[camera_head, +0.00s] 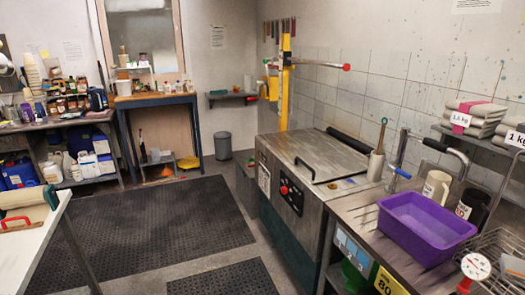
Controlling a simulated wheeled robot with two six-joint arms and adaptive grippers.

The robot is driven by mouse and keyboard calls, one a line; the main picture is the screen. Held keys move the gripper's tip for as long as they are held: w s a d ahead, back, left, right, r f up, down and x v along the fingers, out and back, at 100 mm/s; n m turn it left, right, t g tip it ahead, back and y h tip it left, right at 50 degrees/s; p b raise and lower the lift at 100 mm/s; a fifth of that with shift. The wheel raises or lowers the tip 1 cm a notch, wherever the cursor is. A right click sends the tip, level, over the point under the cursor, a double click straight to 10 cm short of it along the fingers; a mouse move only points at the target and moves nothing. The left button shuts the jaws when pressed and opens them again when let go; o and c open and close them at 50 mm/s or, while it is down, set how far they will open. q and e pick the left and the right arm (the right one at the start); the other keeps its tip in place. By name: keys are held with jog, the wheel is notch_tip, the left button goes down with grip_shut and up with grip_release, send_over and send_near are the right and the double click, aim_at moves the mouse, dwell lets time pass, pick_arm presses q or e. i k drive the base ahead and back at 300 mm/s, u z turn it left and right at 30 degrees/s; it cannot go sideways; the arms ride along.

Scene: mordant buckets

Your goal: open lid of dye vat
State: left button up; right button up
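The dye vat (283,200) is a steel box with a front control panel, standing against the tiled wall right of the middle. Its lid (322,152) is a flat metal plate lying level on top, and it looks shut. A thin bar handle (304,166) sits near the lid's front left edge. A black bar (348,140) lies along the lid's back right side. Neither of my grippers shows in this view.
A steel counter (350,208) with a purple tub (425,226) adjoins the vat on the right. A yellow post (285,80) stands behind it. Black mats (150,235) cover open floor to its left. A white-topped table (28,245) stands at the near left.

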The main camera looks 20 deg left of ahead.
aim_at(319, 156)
jog(key=z, duration=0.15)
jog(key=i, duration=1.05)
jog(key=u, duration=0.4)
jog(key=k, duration=0.45)
jog(key=u, duration=0.9)
jog(key=i, duration=0.8)
jog(key=z, duration=0.6)
jog(key=i, duration=0.7)
jog(key=z, duration=0.8)
